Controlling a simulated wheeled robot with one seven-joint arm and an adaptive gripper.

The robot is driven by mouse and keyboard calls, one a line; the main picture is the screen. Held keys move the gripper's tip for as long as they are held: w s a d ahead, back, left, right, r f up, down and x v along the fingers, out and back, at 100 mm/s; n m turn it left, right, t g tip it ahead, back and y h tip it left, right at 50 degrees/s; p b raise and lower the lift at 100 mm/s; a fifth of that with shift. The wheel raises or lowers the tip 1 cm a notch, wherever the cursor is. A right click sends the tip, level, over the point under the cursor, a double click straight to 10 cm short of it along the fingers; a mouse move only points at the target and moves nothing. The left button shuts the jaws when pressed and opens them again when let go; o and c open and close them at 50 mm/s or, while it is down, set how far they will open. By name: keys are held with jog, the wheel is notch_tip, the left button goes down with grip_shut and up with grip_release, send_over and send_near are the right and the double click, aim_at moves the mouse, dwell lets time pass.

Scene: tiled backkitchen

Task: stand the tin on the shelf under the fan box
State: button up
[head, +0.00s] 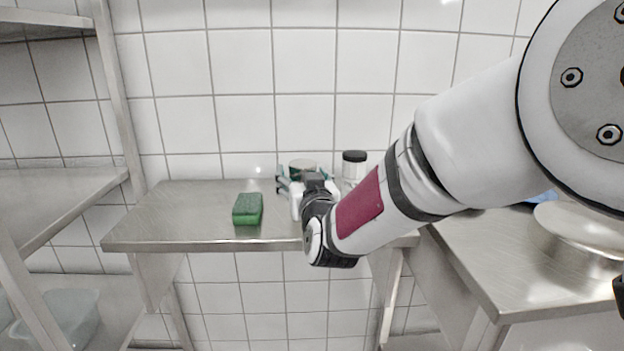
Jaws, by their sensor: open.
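My gripper (304,182) reaches away from me over the steel table by the tiled wall. Its jaws are open, with teal finger parts showing on either side of a round tin-like container (302,164). Only the top of this container shows above my gripper; the rest is hidden, so I cannot tell whether the fingers touch it. A pale white surface shows just below, partly covered by my wrist. I cannot make out a fan box in this view. An open steel shelf rack (60,198) stands at the left.
A green sponge (248,209) lies left of my gripper on the steel table (180,213). A jar with a black lid (354,158) stands close on the right. A second counter (480,255) at right holds a pale round dish (575,236). The table's left part is clear.

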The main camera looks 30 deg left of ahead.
jog(key=shift+r, duration=0.15)
jog(key=v, duration=1.2)
jog(key=s+d+f+m+g+h, duration=0.1)
jog(key=s+d+m+g+h, duration=0.2)
jog(key=d, duration=1.1)
jog(key=d+f+g+h, duration=0.1)
jog(key=d+g+h, duration=0.3)
jog(key=d, duration=0.9)
jog(key=s+d+f+m+g+h, duration=0.1)
jog(key=s+d+m+g+h, duration=0.1)
jog(key=s+d, duration=0.7)
jog(key=s+d+f+m+g+h, duration=0.1)
jog(key=s+d+m+g+h, duration=0.1)
jog(key=s+d, duration=0.7)
jog(key=s+m+g, duration=0.1)
jog(key=s+g, duration=0.1)
jog(key=s, duration=0.5)
jog(key=shift+s+h+p, duration=0.25)
jog(key=shift+h+p, duration=0.15)
jog(key=shift+f, duration=0.1)
notch_tip(320, 180, up, 20)
jog(key=t+p, duration=0.3)
jog(key=p, duration=1.5)
jog(key=shift+a, duration=0.2)
